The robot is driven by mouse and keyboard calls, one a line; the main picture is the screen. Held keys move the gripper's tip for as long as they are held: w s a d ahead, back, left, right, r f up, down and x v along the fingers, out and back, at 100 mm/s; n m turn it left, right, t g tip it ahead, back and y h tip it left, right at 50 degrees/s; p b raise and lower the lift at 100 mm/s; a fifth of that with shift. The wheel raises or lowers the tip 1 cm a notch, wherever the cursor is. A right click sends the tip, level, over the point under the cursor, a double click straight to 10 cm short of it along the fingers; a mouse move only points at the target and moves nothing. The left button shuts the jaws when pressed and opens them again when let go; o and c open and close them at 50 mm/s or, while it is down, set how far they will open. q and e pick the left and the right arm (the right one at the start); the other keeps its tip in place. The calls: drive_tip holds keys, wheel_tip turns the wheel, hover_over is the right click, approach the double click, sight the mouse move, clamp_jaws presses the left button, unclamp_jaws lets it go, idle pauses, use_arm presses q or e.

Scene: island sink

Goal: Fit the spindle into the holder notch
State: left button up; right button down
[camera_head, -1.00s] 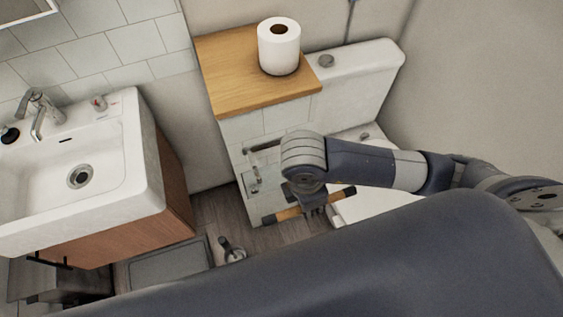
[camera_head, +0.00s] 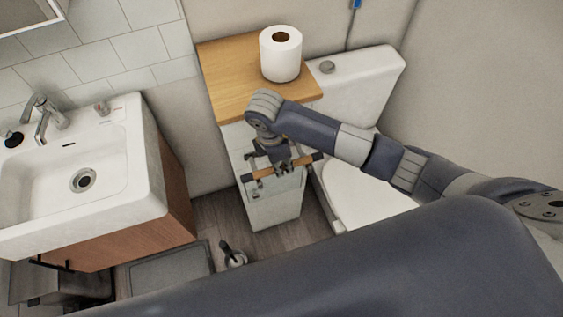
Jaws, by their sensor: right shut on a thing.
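The spindle (camera_head: 264,173) is a wooden-coloured rod with dark ends. My right gripper (camera_head: 283,168) is shut on its middle and holds it roughly level, its right end a little higher. The holder (camera_head: 249,158) is a metal fixture on the front of the white tiled cabinet. The spindle is in front of the holder in the picture, its left end near the holder's lower arm. My gripper and the spindle hide part of the holder, and I cannot tell whether they touch.
A toilet roll (camera_head: 281,58) stands on the wooden cabinet top (camera_head: 226,75). The toilet (camera_head: 362,196) is right of the cabinet, partly behind my right arm. The sink (camera_head: 120,180) is at left.

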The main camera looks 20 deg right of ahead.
drive_tip(key=shift+f, duration=0.55)
drive_tip(key=shift+f, duration=0.1)
drive_tip(key=c, duration=1.5)
unclamp_jaws()
drive_tip(key=shift+o, duration=0.2)
drive_tip(key=r, duration=0.4)
drive_tip(key=a+r+b, duration=0.1)
drive_tip(key=r, duration=0.2)
drive_tip(key=shift+r, duration=0.1)
drive_tip(key=shift+s+a+r+p, duration=0.15)
drive_tip(key=shift+r+p, duration=0.15)
drive_tip(key=shift+r, duration=0.55)
drive_tip(key=shift+w+a+r+p, duration=0.1)
drive_tip(key=shift+r+p, duration=0.15)
drive_tip(key=shift+r, duration=0.55)
drive_tip(key=shift+s+a+r+p, duration=0.15)
drive_tip(key=shift+r+p, duration=0.15)
drive_tip(key=shift+r, duration=0.55)
